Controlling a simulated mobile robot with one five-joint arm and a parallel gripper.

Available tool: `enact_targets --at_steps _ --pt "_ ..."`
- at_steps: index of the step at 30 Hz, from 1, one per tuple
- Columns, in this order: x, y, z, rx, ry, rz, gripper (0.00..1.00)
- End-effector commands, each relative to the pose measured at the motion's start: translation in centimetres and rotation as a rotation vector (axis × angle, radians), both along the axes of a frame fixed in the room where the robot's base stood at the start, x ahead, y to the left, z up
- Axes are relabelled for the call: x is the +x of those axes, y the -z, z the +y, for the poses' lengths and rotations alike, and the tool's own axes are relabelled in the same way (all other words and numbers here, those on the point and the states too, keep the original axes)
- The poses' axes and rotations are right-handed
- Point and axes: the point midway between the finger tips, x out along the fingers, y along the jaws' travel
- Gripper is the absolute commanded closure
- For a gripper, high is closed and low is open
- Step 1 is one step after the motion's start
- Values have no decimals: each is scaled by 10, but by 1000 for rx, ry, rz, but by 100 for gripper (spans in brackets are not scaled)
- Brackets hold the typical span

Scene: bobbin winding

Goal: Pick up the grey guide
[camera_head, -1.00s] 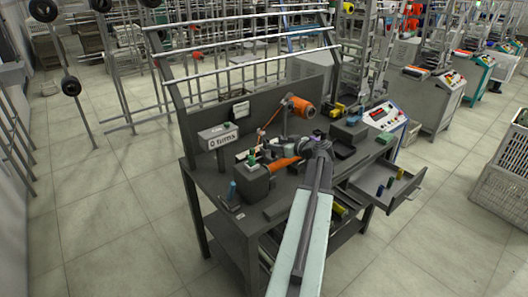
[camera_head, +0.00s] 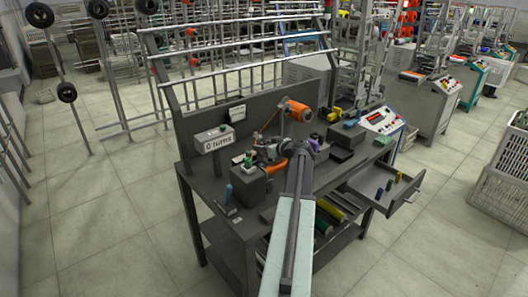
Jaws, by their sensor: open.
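My arm reaches up from the bottom of the picture over the middle of the workbench (camera_head: 222,200). My gripper (camera_head: 270,154) is at the arm's far end, small and turned to the left, close to the orange parts of the winder. It is open, and I see nothing held in it. I cannot make out the grey guide for certain. My arm hides part of the bench top.
A grey block with a green top (camera_head: 252,186) and a blue item (camera_head: 229,191) stand at the left. An orange motor (camera_head: 298,110) stands behind my gripper. An open drawer (camera_head: 405,195) with coloured bobbins juts out at the right. A control box (camera_head: 382,120) stands at the back right.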

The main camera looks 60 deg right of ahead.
Motion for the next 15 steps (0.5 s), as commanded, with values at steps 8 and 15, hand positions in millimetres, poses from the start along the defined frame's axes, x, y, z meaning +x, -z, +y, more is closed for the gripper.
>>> enact_targets --at_steps 8,15 --pt "-1 -1 0 0 1 0 100" --pt "-2 -1 0 0 1 0 100"
